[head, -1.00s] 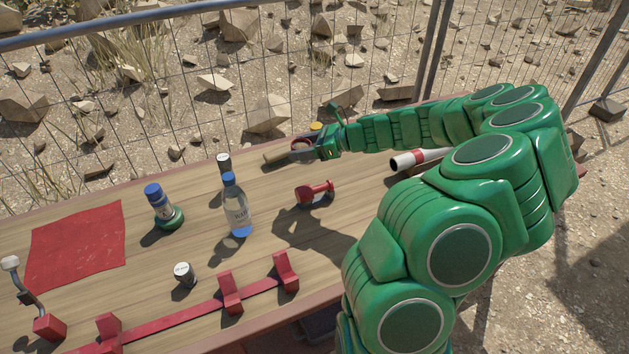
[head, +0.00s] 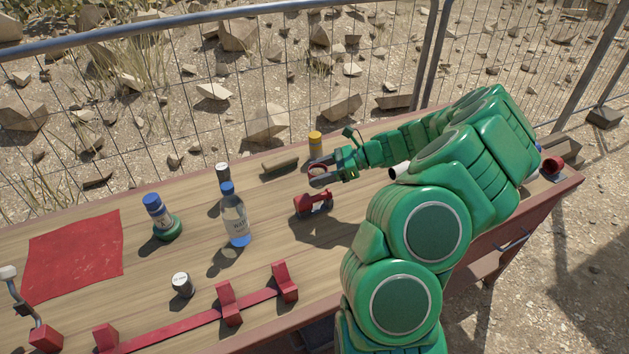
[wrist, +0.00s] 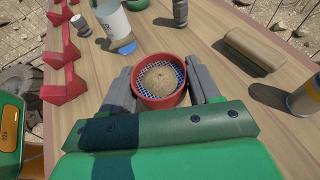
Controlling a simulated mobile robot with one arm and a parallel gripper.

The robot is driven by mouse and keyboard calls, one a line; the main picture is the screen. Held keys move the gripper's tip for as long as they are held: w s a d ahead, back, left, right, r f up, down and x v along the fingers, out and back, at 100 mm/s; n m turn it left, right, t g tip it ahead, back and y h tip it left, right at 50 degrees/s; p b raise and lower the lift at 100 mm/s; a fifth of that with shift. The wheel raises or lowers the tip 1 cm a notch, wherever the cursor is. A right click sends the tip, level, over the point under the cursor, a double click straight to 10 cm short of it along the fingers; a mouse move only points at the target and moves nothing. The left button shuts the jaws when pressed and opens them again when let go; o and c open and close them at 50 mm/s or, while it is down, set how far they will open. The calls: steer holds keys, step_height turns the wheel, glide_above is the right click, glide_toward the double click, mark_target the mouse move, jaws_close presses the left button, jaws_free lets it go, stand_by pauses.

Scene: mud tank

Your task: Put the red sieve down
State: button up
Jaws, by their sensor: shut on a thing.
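The red sieve (wrist: 162,100) is a round red cup with a blue-grey mesh. It sits between the two grey fingers of my gripper (wrist: 163,82) in the wrist view. Brown shows within the mesh; I cannot tell whether it is contents or the table behind. In the head view my gripper (head: 324,172) is over the far right half of the wooden table (head: 270,200), shut on the sieve (head: 317,168). The sieve's far side is hidden, and I cannot tell whether it touches the table.
A wooden block (head: 280,163) and a yellow can (head: 315,143) stand behind my gripper. A red rack (head: 228,300) runs along the front. A white pipe (head: 397,170) lies right.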

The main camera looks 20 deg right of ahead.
mark_target(317, 168)
steer(key=w, duration=0.1)
steer(key=w+f, duration=0.1)
steer(key=w+d, duration=0.1)
steer(key=shift+w+f, duration=0.2)
steer(key=shift+f, duration=0.1)
steer(key=shift+w+d+f, duration=0.2)
steer(key=shift+w+f, duration=0.55)
steer(key=shift+f, duration=0.15)
steer(key=shift+w+d+f, duration=0.25)
steer(key=shift+w+f, duration=0.5)
steer(key=shift+f, duration=0.2)
steer(key=shift+w+d+f, duration=0.2)
steer(key=shift+w+f, duration=0.55)
steer(key=shift+f, duration=0.15)
steer(key=shift+w+f, duration=0.15)
steer(key=shift+f, duration=1.6)
steer(key=o, duration=0.7)
steer(key=shift+f, duration=0.1)
steer(key=shift+o, duration=0.5)
